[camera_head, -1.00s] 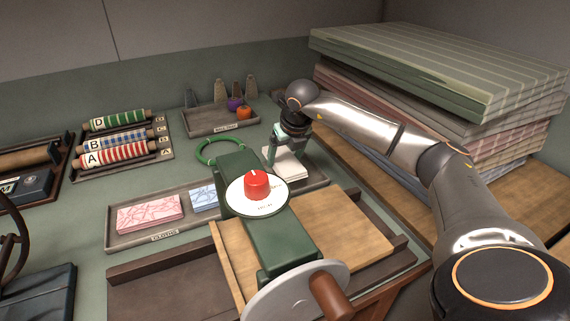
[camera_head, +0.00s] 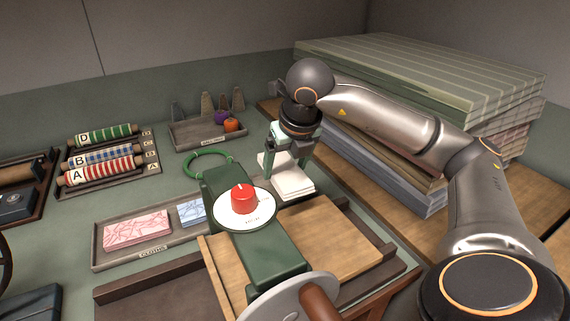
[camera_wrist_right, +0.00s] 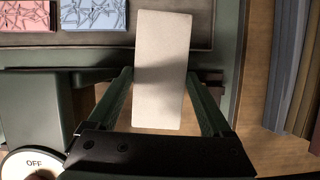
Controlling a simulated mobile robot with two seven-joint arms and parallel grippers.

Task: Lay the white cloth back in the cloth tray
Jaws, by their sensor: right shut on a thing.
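The white cloth (camera_head: 293,183) is a folded flat stack, held in my right gripper (camera_head: 286,165). In the right wrist view the cloth (camera_wrist_right: 160,70) lies between the two fingers (camera_wrist_right: 160,100), its far part over the tray and its near part over the tray's front edge and the wooden board. The long grey cloth tray (camera_head: 120,260) holds a pink patterned cloth (camera_head: 137,228) at left and a blue patterned cloth (camera_head: 191,212) beside it. The tray's right end is hidden behind the green machine, gripper and cloth. My left gripper is out of view.
A green machine (camera_head: 257,246) with a red knob (camera_head: 242,199) on a white dial stands in front of the tray. A green ring (camera_head: 207,157) lies behind it. A tray with thread spools (camera_head: 222,118) is at the back.

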